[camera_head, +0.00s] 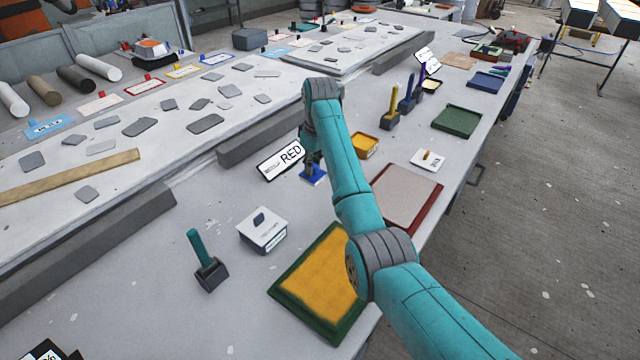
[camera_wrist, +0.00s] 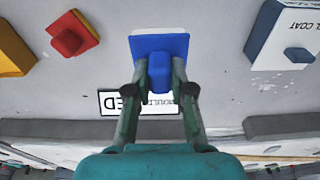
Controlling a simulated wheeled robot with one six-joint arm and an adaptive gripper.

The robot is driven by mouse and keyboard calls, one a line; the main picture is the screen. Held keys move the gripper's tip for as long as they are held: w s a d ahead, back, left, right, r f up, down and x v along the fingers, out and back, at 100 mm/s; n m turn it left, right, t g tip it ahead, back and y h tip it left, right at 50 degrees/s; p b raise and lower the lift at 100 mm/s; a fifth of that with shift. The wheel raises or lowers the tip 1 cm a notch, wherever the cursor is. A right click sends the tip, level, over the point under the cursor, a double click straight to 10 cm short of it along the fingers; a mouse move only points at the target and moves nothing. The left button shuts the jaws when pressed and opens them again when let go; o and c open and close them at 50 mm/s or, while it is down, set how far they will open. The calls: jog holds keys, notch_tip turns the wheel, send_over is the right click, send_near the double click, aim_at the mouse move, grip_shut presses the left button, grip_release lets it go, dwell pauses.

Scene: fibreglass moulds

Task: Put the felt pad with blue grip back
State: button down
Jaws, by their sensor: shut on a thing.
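My gripper (camera_head: 312,158) is shut on the blue grip, one finger on each side. It also shows in the wrist view (camera_wrist: 159,90). The underside of the pad is hidden, and I cannot tell whether it touches the table.
A white lidded box (camera_head: 262,236) and a teal-handled tool (camera_head: 207,262) stand at the lower left. A yellow-filled tray (camera_head: 318,275), a red-rimmed tray (camera_head: 436,206) and a yellow box (camera_head: 364,147) lie around my arm. A dark ledge (camera_head: 258,138) runs behind the sign.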

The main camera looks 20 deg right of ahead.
aim_at(316, 165)
notch_tip(316, 165, down, 7)
jog(key=shift+f, duration=0.15)
jog(key=shift+f, duration=0.1)
dwell(0.3)
jog(key=c, duration=1)
grip_release()
jog(key=shift+a, duration=0.1)
jog(key=r, duration=0.8)
jog(key=s+d+r, duration=0.1)
jog(key=r, duration=0.3)
jog(key=shift+r, duration=0.1)
